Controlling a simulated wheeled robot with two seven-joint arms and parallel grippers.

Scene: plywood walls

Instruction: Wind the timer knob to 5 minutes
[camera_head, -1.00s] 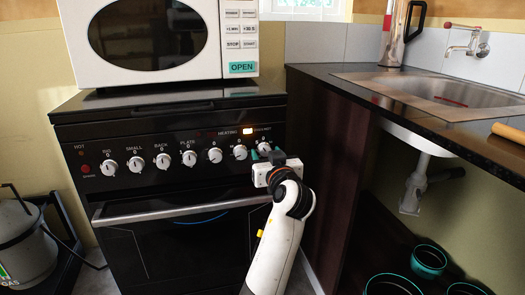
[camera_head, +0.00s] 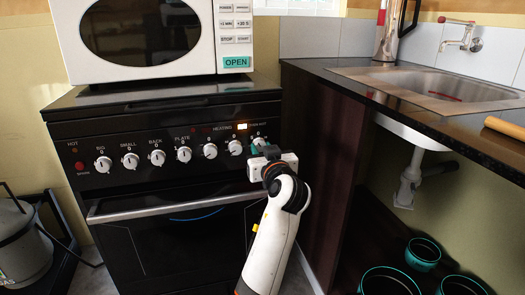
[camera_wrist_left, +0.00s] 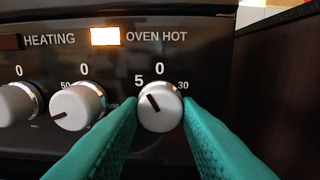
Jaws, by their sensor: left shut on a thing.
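The timer knob (camera_wrist_left: 160,108) is the round white knob at the right end of the stove's control row, with the marks 5, 0 and 30 around it. Its dark red pointer line tilts up and left, roughly toward the 5. My left gripper (camera_wrist_left: 160,125) is shut on this knob, with one teal finger on each side. In the head view the left gripper (camera_head: 259,150) reaches the panel from below and partly covers the timer knob (camera_head: 259,142). My right gripper does not show.
The black stove (camera_head: 140,215) has more white knobs to the left, the nearest (camera_wrist_left: 78,106) close to my left finger. An orange-white lamp (camera_wrist_left: 105,37) glows above. A white microwave (camera_head: 150,40) stands on top. A dark cabinet side (camera_head: 318,180) stands close on the right.

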